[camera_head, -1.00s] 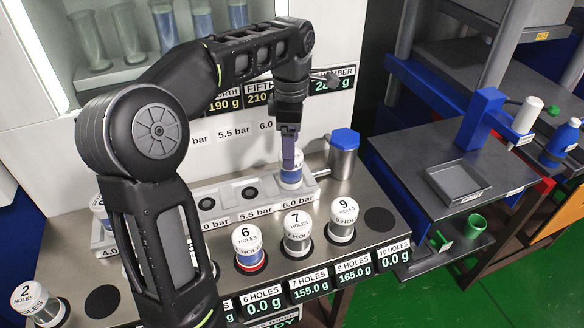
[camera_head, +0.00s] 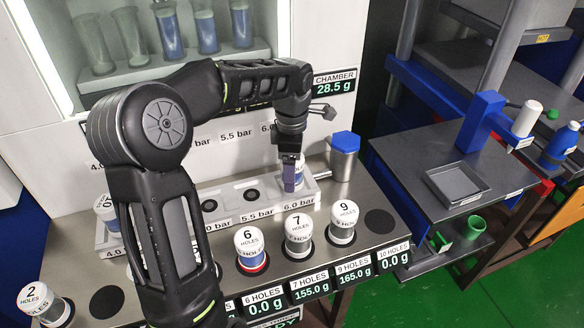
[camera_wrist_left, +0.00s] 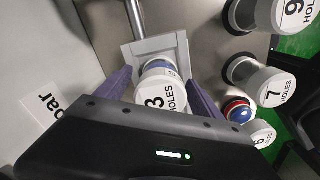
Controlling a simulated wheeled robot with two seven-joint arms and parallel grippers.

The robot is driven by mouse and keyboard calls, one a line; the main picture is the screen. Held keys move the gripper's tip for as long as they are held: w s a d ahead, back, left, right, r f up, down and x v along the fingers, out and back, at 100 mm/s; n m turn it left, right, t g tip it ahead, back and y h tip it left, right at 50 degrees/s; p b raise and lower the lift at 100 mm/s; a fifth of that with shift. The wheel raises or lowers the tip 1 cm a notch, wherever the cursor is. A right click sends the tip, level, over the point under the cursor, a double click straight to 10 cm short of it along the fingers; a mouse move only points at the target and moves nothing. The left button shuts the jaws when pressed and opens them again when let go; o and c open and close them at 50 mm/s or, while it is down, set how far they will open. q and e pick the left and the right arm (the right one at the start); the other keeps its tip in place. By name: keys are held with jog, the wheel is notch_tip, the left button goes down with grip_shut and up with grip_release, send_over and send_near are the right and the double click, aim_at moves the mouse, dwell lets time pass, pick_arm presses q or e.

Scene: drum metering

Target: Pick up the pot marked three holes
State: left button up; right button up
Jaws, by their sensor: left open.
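The pot marked three holes (camera_wrist_left: 160,100) stands between the two purple fingers of my left gripper (camera_wrist_left: 160,84) in the left wrist view. Its white lid reads 3 HOLES, with a blue band beyond. In the head view this pot (camera_head: 299,172) is in the 6.0 bar place of the grey rack (camera_head: 226,216), partly hidden by my left gripper (camera_head: 291,186). The fingers are open, one on each side of the pot. I cannot tell whether they touch it. My right gripper is not in view.
Pots marked 6 (camera_head: 250,248), 7 (camera_head: 298,236) and 9 (camera_head: 343,220) stand along the front of the counter. The pot marked 2 (camera_head: 40,303) is at far left. A blue-capped metal cylinder (camera_head: 344,157) stands close to the right of the gripper.

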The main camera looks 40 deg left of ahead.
pick_arm(q)
jog(key=shift+f, duration=0.45)
jog(key=shift+c, duration=0.6)
grip_shut()
